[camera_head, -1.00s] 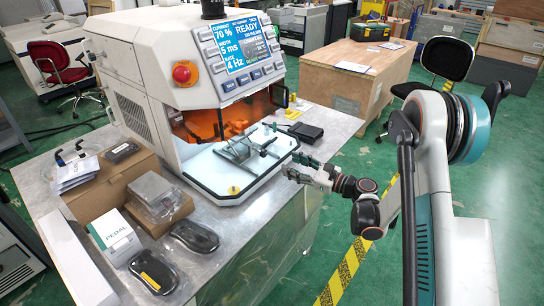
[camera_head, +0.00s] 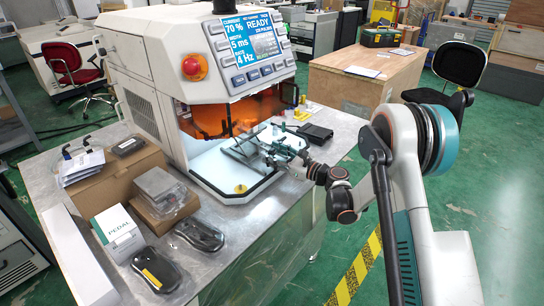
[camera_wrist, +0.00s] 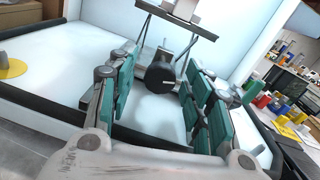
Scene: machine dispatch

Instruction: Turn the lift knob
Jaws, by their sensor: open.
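The lift knob (camera_wrist: 160,77) is a round black knob with a pale mark on its face. It shows in the middle of the wrist view, in front of a grey metal jig (camera_wrist: 180,25). My gripper (camera_wrist: 160,70) is open, with its teal-padded fingers on the left and right of the knob and a visible gap on both sides. No contact is clear. In the head view my gripper (camera_head: 282,155) is at the front right of the machine's white work plate (camera_head: 215,177), by the jig (camera_head: 243,152). The knob is hard to make out there.
The machine (camera_head: 165,75) has an orange window above the plate and a red stop button (camera_head: 194,67). A yellow disc (camera_head: 240,189) lies on the plate's front corner. Boxes and bagged parts fill the table's left side. A black box (camera_head: 315,133) lies behind my gripper.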

